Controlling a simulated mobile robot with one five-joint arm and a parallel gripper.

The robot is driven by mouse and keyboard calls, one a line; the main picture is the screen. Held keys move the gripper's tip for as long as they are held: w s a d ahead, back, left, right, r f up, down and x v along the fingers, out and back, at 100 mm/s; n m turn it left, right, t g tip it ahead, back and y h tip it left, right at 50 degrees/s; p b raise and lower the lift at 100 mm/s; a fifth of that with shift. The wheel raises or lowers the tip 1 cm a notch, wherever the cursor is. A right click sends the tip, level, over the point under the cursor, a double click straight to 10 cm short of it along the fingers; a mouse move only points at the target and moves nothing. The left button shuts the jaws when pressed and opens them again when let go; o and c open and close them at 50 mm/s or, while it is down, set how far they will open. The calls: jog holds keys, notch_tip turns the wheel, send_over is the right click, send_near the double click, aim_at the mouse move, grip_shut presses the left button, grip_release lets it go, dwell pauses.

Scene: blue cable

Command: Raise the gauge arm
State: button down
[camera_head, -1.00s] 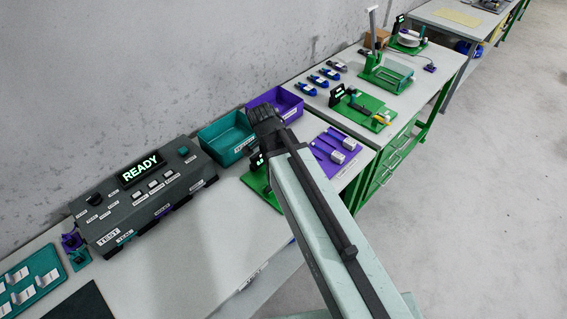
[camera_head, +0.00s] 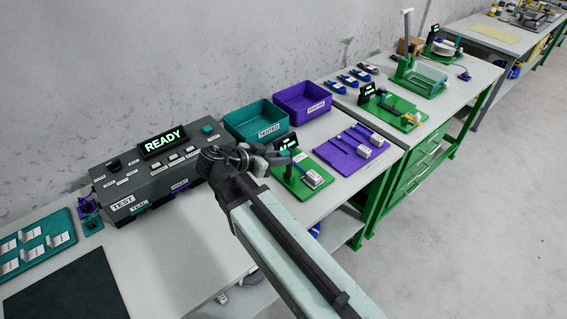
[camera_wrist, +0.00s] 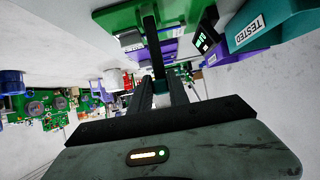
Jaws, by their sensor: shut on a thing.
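The gauge is a green-based stand (camera_head: 291,178) with a small dark display, on the near bench in front of the teal and purple bins. A white block (camera_head: 313,178) sits on its base. My gripper (camera_head: 278,158) is at the gauge's left side. In the wrist view the green base (camera_wrist: 118,18) is at the top, and a dark bar, the gauge arm (camera_wrist: 152,45), runs down to my gripper (camera_wrist: 159,88). The gripper is shut on this bar. In the head view my gripper and wrist partly hide the gauge, so the arm's tilt is hard to tell.
A teal bin (camera_head: 258,135) marked TESTED and a purple bin (camera_head: 303,112) stand behind the gauge. A purple fixture (camera_head: 352,158) is to its right. A grey test box (camera_head: 150,178) reading READY is on the left.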

jog(key=shift+s+a+f+b, duration=0.3)
jog(key=shift+s+a+f, duration=0.25)
jog(key=shift+s+a, duration=0.2)
jog(key=c, duration=1.2)
grip_release()
jog(key=shift+c, duration=0.2)
jog(key=shift+w, duration=0.1)
jog(key=p+v, duration=0.4)
jog(key=v, duration=0.4)
